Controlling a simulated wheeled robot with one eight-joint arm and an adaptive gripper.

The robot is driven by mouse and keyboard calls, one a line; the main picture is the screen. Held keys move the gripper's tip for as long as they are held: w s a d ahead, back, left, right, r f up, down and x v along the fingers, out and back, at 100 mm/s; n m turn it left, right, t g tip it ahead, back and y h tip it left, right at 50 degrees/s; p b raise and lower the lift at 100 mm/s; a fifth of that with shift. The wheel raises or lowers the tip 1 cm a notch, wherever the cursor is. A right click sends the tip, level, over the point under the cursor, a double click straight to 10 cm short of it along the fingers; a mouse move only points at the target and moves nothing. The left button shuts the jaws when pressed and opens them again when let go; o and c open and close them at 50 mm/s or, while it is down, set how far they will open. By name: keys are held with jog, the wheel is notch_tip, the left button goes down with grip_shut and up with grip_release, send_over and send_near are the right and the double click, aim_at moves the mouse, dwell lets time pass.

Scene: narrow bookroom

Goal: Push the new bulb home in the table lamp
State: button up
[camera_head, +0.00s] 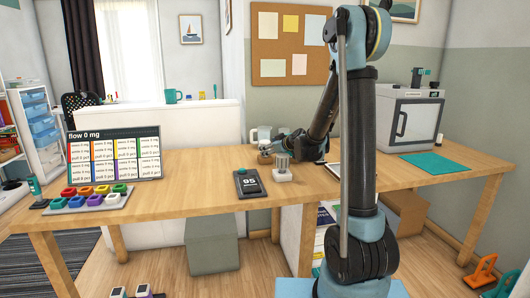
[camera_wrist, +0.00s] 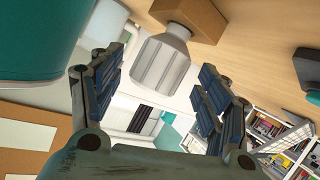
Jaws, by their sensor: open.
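A pale grey ribbed bulb (camera_wrist: 160,62) shows in the wrist view, its narrow neck meeting a brown wooden block (camera_wrist: 200,18). How deep the neck sits in the block cannot be told. My gripper (camera_wrist: 163,82) is open, with one finger on each side of the bulb and gaps to both. In the head view my gripper (camera_head: 290,147) is low over the middle of the table, beside a small brown piece (camera_head: 265,157). A grey ribbed piece on a white base (camera_head: 282,176) stands just in front of it. Which of these is the table lamp is unclear.
A dark panel marked 95 (camera_head: 248,184) lies left of the white base. Coloured blocks on a tray (camera_head: 92,206) and a sign (camera_head: 114,153) are farther left. A white cabinet (camera_head: 409,118) and teal mat (camera_head: 436,163) are at right. The table between tray and panel is clear.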

jog(key=shift+x, duration=2.2)
jog(key=shift+r, duration=0.1)
jog(key=c, duration=1.2)
